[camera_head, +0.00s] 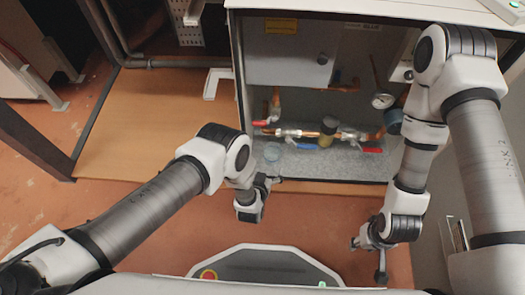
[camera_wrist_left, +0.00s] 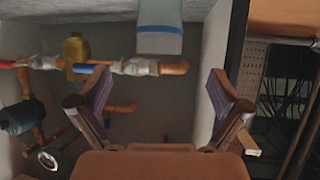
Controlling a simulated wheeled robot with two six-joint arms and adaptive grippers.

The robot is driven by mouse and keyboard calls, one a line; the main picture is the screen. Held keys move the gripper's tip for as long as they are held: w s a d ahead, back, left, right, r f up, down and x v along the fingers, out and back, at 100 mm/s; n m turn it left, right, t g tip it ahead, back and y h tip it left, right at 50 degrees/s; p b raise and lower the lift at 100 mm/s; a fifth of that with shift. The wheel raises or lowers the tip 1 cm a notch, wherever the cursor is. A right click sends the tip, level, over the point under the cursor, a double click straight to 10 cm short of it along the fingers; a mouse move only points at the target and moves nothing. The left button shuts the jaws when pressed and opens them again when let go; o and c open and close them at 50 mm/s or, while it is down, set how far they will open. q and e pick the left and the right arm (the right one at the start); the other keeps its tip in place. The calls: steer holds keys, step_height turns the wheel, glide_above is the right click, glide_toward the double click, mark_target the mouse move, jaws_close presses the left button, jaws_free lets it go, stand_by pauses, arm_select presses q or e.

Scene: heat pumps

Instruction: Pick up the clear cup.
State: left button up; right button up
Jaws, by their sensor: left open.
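The clear cup (camera_head: 271,152) is small and pale blue, and stands on the grey speckled base of the open cabinet, in front of the pipes. In the left wrist view, where things appear upside down, the cup (camera_wrist_left: 160,22) shows at the top centre, partly cut off by the frame. My left gripper (camera_head: 262,196) is just in front of the cabinet, nearer to me than the cup. My right gripper (camera_head: 370,258) hangs empty at the lower right, fingers apart, away from the cup.
Pipes with red and blue valve handles (camera_head: 305,146) and a brass fitting (camera_head: 327,135) run behind the cup. A pressure gauge (camera_head: 382,100) is at the right. The cabinet's left side wall (camera_head: 241,75) stands beside the opening. The wooden board (camera_head: 140,130) at left is largely clear.

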mark_target(270, 159)
arm_select(q)
steer(key=b+x, duration=0.4)
steer(key=x, duration=0.2)
steer(key=shift+f, duration=0.15)
steer(key=b+x, duration=0.4)
steer(key=shift+f, duration=0.15)
steer(key=shift+w+d+b, duration=0.1)
steer(key=shift+w+b, duration=0.2)
steer(key=shift+b, duration=0.05)
steer(key=shift+w+r, duration=0.1)
steer(key=shift+r, duration=0.15)
steer(key=c, duration=1.5)
steer(key=shift+r+p, duration=0.15)
steer(key=shift+p, duration=0.2)
